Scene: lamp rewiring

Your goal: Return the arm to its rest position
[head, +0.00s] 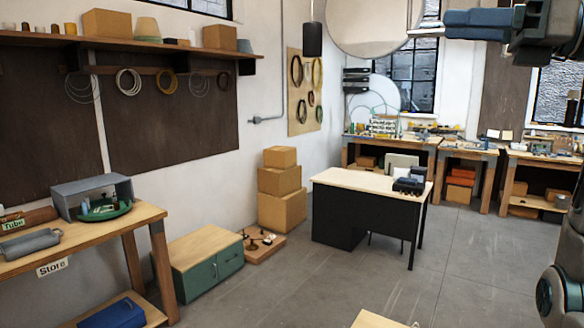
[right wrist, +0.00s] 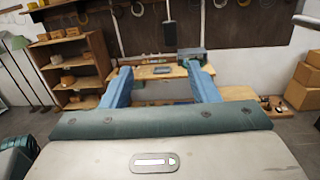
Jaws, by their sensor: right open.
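My right gripper (head: 447,25) is at the top right of the head view, raised in the air. Its two blue fingers are apart with nothing between them. In the right wrist view the open fingers (right wrist: 158,72) point towards a distant wooden bench (right wrist: 150,73). The gripper touches nothing there. My left gripper is not in view. Part of my own arm shows at the right edge of the head view.
The wooden bench (head: 70,243) at left holds a grey box (head: 85,192) and green tray (head: 106,212). A green cabinet (head: 203,267) and stacked cartons (head: 280,210) line the wall. A desk (head: 345,180) stands mid-room. The grey floor in front is mostly clear.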

